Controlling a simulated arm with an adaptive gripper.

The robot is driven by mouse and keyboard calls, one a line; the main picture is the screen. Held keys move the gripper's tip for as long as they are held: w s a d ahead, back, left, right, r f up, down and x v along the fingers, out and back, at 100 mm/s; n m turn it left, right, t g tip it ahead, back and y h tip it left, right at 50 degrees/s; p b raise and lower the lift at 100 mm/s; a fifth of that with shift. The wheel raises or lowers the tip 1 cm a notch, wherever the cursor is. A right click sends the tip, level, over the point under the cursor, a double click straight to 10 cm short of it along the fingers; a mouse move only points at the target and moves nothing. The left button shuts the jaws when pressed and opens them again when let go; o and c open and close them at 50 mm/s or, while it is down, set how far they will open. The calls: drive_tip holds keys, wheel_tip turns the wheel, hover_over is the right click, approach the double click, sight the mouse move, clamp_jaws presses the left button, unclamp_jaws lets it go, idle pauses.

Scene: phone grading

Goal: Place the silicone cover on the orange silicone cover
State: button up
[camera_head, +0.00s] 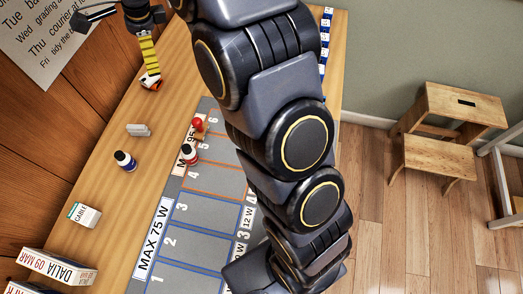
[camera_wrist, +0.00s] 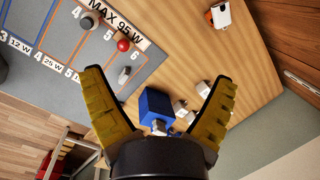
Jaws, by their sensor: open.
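My gripper (camera_head: 149,70) is at the upper left of the head view, its yellow fingers pointing down over the wooden table. In the wrist view my gripper (camera_wrist: 161,76) is open, with a wide gap between its fingers and nothing held. A small white-and-orange piece with a dark part (camera_head: 151,84) shows just below the fingertips in the head view. A similar white-and-orange piece (camera_wrist: 219,14) lies at the top right of the wrist view. I cannot tell whether either is the orange silicone cover. No other silicone cover can be made out; my arm hides part of the table.
A blue box (camera_wrist: 157,104) and small white pieces (camera_wrist: 181,108) show between the fingers. Bottles (camera_head: 125,161), a white block (camera_head: 138,130) and a cable box (camera_head: 84,214) stand on the table (camera_head: 112,195).

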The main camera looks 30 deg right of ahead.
drive_tip(key=s+d+r+n+g+h, duration=0.1)
drive_tip(key=s+n, duration=0.8)
drive_tip(key=s, duration=0.9)
drive_tip(key=s+d+r+n+g, duration=0.2)
drive_tip(key=s+n, duration=0.8)
drive_tip(key=s, duration=0.8)
drive_tip(key=shift+d+r+g+h, duration=0.4)
drive_tip(key=shift+d+r, duration=0.15)
drive_tip(key=shift+d, duration=0.45)
